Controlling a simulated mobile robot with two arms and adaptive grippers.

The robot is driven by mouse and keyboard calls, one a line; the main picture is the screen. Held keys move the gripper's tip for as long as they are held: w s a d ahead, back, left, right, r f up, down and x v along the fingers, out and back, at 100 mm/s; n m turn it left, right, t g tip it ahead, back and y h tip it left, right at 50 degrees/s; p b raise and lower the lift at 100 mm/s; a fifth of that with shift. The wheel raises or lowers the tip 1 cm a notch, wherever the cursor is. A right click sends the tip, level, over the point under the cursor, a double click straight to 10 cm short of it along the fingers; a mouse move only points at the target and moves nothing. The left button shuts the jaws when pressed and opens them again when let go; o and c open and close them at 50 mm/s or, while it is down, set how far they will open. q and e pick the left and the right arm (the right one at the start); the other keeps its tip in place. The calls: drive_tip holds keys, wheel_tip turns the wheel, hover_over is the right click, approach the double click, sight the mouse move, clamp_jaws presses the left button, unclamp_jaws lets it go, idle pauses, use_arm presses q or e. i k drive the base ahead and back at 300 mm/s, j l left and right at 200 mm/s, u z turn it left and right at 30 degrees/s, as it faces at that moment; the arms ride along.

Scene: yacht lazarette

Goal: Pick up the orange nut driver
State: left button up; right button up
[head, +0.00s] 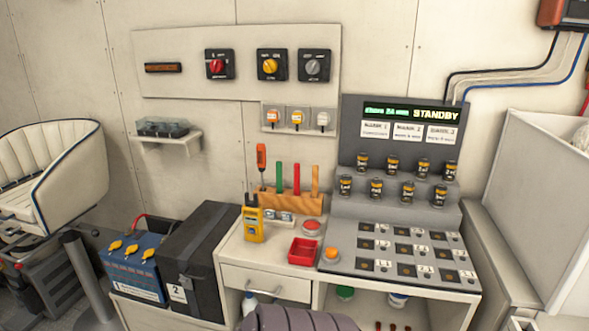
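A wooden tool block (289,201) stands at the back of the white counter, against the wall. Several upright tools stand in it. At its left end is an orange-handled driver (261,156) with dark marks on the handle and a thin dark shaft, standing higher than the others. To its right are a green handle (279,178), a red handle (296,178) and a plain orange handle (315,180). I cannot tell for sure from shape which orange one is the nut driver. Neither of my grippers is in view.
A yellow meter (253,223) stands in front of the block's left end. A grey console (400,240) fills the right. Batteries (200,255) stand left. A dark ribbed shape (300,318) is at the bottom.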

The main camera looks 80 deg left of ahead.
sight(260, 152)
drive_tip(key=u, duration=2.95)
